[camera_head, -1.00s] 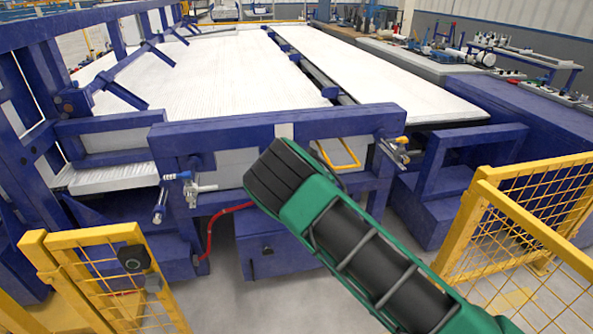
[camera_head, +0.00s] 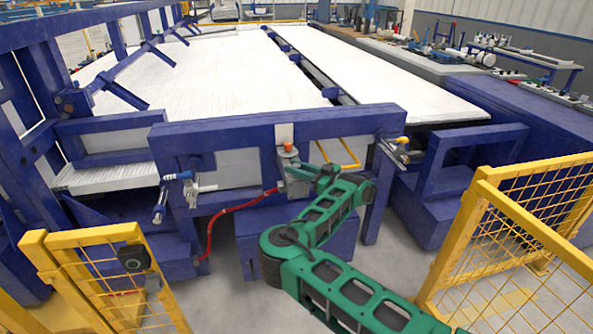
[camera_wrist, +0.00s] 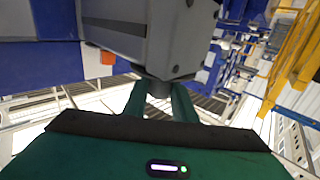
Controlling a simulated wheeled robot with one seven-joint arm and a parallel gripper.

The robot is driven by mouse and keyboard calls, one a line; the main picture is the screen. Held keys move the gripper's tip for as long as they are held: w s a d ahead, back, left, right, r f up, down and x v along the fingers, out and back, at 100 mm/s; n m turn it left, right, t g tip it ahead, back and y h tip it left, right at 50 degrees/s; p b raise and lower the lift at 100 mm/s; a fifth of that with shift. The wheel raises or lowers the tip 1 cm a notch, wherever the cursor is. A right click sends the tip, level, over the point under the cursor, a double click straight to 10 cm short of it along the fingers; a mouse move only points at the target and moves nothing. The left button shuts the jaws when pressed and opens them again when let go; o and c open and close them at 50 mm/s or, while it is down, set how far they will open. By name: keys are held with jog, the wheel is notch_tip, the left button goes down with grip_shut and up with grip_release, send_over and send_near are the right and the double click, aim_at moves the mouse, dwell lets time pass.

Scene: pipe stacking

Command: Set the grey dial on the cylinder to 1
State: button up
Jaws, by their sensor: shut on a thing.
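The grey box-shaped unit (camera_head: 291,178) with an orange part on top is mounted on the front blue beam. In the wrist view, its grey body (camera_wrist: 140,35) fills the top middle. The small grey dial (camera_wrist: 159,88) sticks out of this body toward me. My gripper (camera_wrist: 160,98) has its green fingers on either side of the dial and is shut on it. In the head view, my gripper (camera_head: 312,172) is at the right side of the unit. No marking or number on the dial is readable. The dial is hidden in the head view.
A red hose (camera_head: 228,210) runs to the unit from the left. A handle with a blue end (camera_head: 178,177) and a valve-like fitting (camera_head: 398,146) sit on the blue frame. Yellow fences (camera_head: 535,225) stand right and front left (camera_head: 105,275). Floor between them is open.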

jog(key=shift+d+n+g+y, duration=0.15)
jog(key=shift+n+g+y, duration=0.65)
jog(key=shift+n+g, duration=0.65)
jog(key=shift+g, duration=0.55)
jog(key=o, duration=1)
jog(key=shift+o, duration=0.2)
